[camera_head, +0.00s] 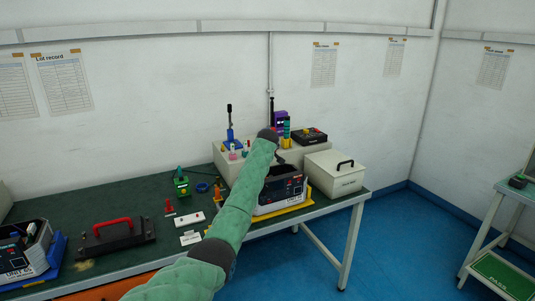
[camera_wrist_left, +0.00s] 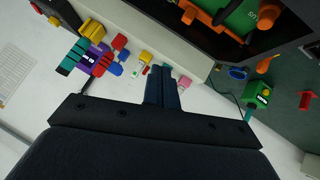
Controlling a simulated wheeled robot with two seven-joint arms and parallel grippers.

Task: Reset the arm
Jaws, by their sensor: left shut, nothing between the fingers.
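My left arm (camera_head: 235,210), in a green padded sleeve, reaches up and across the bench in the head view. Its dark end (camera_head: 267,135) is in front of the raised cream shelf at the back; the gripper itself is hidden there. In the left wrist view my left gripper (camera_wrist_left: 163,88) has its dark fingers together with nothing between them. They point over the cream surface, near small coloured parts and beside an open unit with a green board (camera_wrist_left: 242,18). My right gripper is in neither view.
The green bench (camera_head: 140,193) holds a lidded cream box (camera_head: 334,174), a unit in a yellow tray (camera_head: 280,194), a red-handled black fixture (camera_head: 115,238), and another unit in a blue tray (camera_head: 22,250). A green device (camera_head: 182,185) stands left of the arm.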

